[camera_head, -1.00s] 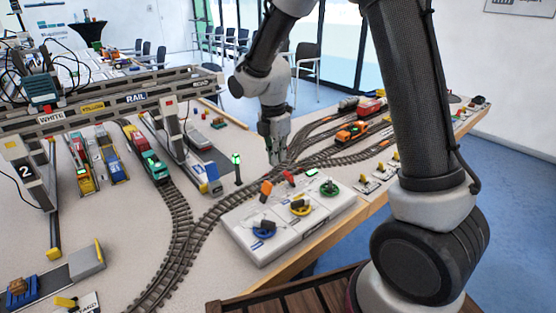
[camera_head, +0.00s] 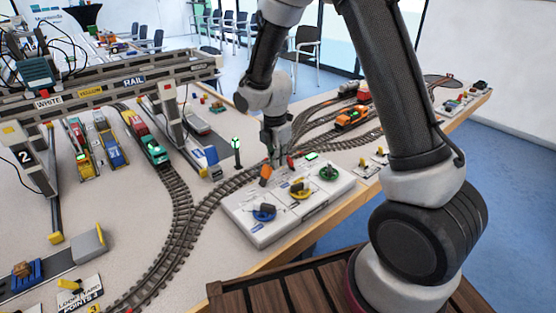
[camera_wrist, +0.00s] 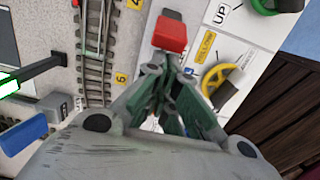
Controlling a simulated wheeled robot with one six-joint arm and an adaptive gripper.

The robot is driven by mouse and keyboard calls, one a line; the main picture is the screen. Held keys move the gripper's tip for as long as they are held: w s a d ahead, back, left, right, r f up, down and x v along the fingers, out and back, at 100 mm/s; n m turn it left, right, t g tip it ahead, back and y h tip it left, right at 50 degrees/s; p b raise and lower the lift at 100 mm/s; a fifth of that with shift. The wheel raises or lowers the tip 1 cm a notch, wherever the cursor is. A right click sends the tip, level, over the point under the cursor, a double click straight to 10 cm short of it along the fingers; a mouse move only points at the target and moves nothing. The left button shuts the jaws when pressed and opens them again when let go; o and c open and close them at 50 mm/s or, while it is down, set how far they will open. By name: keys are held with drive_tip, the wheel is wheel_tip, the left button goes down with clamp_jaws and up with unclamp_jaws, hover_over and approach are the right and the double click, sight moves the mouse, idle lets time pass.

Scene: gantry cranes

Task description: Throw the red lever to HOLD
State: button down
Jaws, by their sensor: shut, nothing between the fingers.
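The red lever (camera_head: 291,162) stands at the far edge of the white control panel (camera_head: 285,226). In the wrist view its red cap (camera_wrist: 171,35) is near the top, just beyond my fingertips. My gripper (camera_head: 276,163) is shut and empty, pointing down just left of the red lever. In the wrist view my gripper (camera_wrist: 160,68) shows closed fingers close to the cap; I cannot tell whether they touch it. The lever's base is partly hidden, and no HOLD mark is legible.
An orange lever (camera_head: 265,175) stands left of the red one. Blue (camera_head: 264,212), yellow (camera_head: 299,188) and green (camera_head: 328,173) knobs sit on the panel. A green-lit signal post (camera_head: 237,150) and curved track (camera_head: 178,215) lie to the left. Trains (camera_head: 352,118) stand behind.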

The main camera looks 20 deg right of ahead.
drive_tip(key=shift+d, duration=0.1)
drive_tip(key=shift+w+d+r+y, duration=0.1)
drive_tip(key=shift+d+r+y, duration=0.1)
drive_tip(key=shift+y, duration=0.1)
drive_tip(key=shift+r, duration=0.1)
drive_tip(key=shift+w+d+r+g+y, duration=0.2)
drive_tip(key=shift+d+g+y, duration=0.05)
drive_tip(key=shift+d+y, duration=0.2)
drive_tip(key=shift+w+d+r+g+y, duration=0.2)
drive_tip(key=shift+d+g+y, duration=0.1)
drive_tip(key=shift+y, duration=0.15)
drive_tip(key=d+y, duration=0.1)
drive_tip(key=w+d+r+g+y, duration=0.1)
drive_tip(key=y, duration=0.1)
drive_tip(key=shift+d, duration=0.4)
drive_tip(key=shift+r, duration=0.1)
drive_tip(key=shift+r, duration=0.7)
